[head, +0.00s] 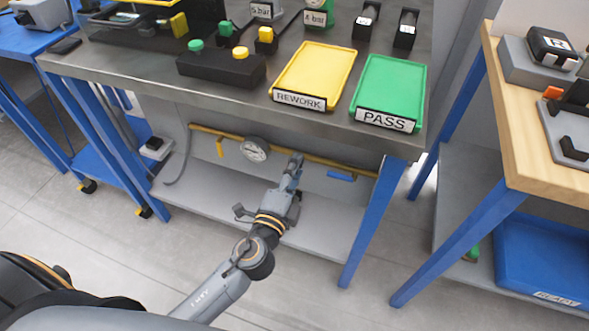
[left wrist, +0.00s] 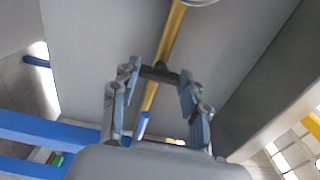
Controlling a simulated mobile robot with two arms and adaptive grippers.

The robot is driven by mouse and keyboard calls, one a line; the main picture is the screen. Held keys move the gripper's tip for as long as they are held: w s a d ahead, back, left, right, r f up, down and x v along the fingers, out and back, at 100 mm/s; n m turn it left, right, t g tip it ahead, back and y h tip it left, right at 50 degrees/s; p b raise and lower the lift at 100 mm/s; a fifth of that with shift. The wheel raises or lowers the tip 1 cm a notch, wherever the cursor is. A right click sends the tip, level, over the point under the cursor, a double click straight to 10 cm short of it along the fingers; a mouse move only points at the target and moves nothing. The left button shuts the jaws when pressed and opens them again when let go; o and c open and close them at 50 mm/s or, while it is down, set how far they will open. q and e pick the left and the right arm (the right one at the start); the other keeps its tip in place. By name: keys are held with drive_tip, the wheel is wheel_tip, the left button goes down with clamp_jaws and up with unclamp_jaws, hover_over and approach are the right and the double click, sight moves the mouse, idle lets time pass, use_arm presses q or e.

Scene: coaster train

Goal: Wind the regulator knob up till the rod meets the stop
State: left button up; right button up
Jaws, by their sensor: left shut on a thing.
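My left gripper (head: 295,163) reaches under the bench to the yellow pipe, just right of a round dial gauge (head: 254,149). In the left wrist view its two fingers (left wrist: 158,84) stand either side of a dark part (left wrist: 160,73) on the yellow pipe (left wrist: 171,38). The gripper is shut on this part, which appears to be the regulator knob; the fingers hide most of it in the head view. I cannot make out the rod or the stop in either view. My right gripper is not in view.
A blue handle (head: 341,177) sits right of the gripper and a yellow lever (head: 220,147) left of the gauge. The bench top (head: 150,72) overhangs the pipe, with a grey lower shelf (head: 215,203) below. A blue leg (head: 367,225) stands at the right.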

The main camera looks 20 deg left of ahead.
use_arm(q)
drive_tip(key=o, duration=1.2)
drive_tip(key=shift+d, duration=0.1)
drive_tip(key=shift+c, duration=0.2)
drive_tip(key=shift+s, duration=0.1)
drive_tip(key=s, duration=1.1)
drive_tip(key=shift+s+a, duration=0.25)
drive_tip(key=shift+s, duration=0.15)
